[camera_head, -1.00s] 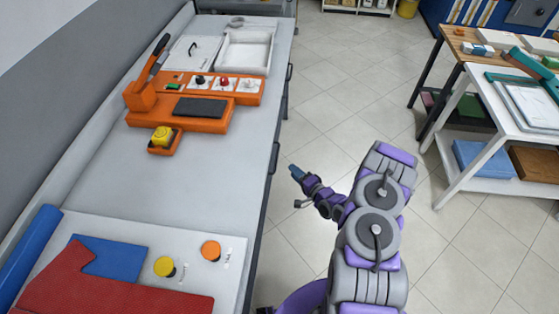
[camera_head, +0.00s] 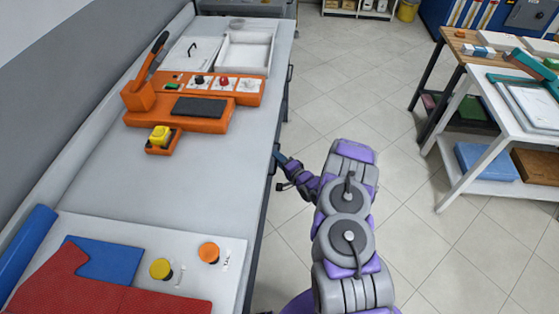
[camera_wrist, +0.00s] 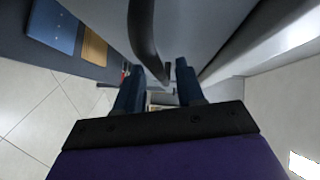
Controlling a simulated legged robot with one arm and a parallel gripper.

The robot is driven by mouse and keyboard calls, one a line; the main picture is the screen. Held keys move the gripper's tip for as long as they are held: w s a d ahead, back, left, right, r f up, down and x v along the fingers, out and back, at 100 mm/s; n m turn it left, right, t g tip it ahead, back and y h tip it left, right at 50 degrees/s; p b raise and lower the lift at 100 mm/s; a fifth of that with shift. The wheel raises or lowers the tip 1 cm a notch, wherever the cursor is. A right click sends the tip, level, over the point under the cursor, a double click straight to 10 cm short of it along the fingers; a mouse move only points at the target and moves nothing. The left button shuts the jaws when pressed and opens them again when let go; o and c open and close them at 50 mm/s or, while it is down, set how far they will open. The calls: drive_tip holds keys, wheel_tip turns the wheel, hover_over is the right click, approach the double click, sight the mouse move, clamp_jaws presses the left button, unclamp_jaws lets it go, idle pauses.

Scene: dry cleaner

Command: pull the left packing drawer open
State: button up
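The drawer fronts are on the side of the long grey counter (camera_head: 215,175), seen almost edge-on in the head view. Two dark bar handles show there: a far handle (camera_head: 289,73) and a nearer handle (camera_head: 274,160). My gripper (camera_head: 278,157) is at the nearer handle, by the counter's edge. In the wrist view my gripper (camera_wrist: 159,90) has its two blue fingers apart. A dark curved handle (camera_wrist: 143,30) runs down to the gap between them, and I see no clear contact. The drawer looks closed. The drawer's inside is hidden.
On the counter are an orange sealing machine (camera_head: 190,115), a white tray (camera_head: 245,52), yellow and orange buttons, and red and blue cloths. A white table (camera_head: 480,110) stands to the right. The tiled floor between is clear.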

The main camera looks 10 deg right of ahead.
clamp_jaws()
drive_tip(key=shift+s, duration=0.1)
drive_tip(key=shift+d+f, duration=0.1)
idle(0.5)
